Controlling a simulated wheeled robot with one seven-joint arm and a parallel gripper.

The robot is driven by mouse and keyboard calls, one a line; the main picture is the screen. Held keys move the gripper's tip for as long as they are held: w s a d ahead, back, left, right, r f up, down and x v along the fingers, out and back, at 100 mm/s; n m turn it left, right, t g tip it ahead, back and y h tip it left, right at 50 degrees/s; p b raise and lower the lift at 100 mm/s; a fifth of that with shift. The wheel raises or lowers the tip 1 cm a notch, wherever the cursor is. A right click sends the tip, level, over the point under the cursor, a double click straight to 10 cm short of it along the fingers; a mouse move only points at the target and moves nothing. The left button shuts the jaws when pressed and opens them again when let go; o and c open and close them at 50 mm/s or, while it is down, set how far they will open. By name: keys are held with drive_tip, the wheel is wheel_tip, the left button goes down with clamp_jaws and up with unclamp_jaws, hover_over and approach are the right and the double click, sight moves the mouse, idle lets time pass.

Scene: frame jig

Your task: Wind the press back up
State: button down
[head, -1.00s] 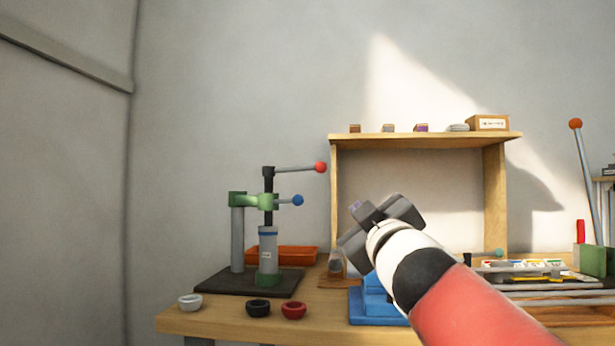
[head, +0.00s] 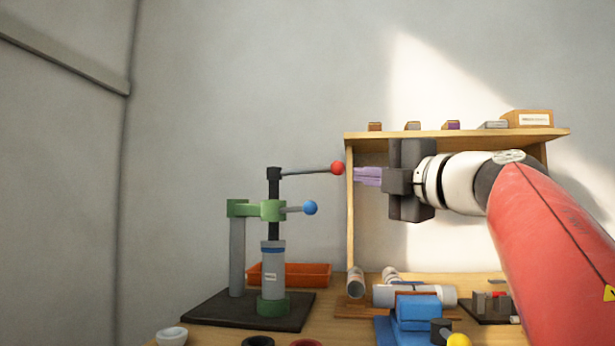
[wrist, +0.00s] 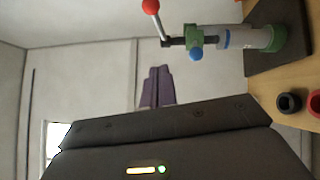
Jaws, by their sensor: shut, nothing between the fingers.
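The press (head: 237,255) stands on a dark base plate at the left of the bench, with a green head and a vertical dark screw. A crank arm with a red ball knob (head: 338,168) extends right from the screw's top. A shorter lever with a blue ball (head: 310,208) sticks out below it. A grey cylinder (head: 272,275) stands under the screw in a green ring. My gripper (head: 358,175) is shut and empty, its purple fingers just right of the red knob in the picture; I cannot tell the depth gap. The wrist view shows the fingers (wrist: 157,86) apart from the red knob (wrist: 151,6).
An orange tray (head: 318,275) lies behind the press. A wooden shelf (head: 470,136) with small boxes stands behind my gripper. A blue fixture (head: 418,312) sits at the front right.

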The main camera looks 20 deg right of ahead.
approach(316, 169)
drive_tip(key=w+a, duration=0.2)
drive_tip(key=a, duration=0.1)
drive_tip(key=w, duration=0.1)
drive_tip(key=w+p, duration=0.1)
drive_tip(key=w+d, duration=0.1)
drive_tip(key=shift+d+r+p, duration=0.1)
drive_tip(key=shift+r+p, duration=0.2)
drive_tip(key=shift+r, duration=0.05)
drive_tip(key=shift+w+d, duration=0.25)
drive_tip(key=shift+w, duration=0.1)
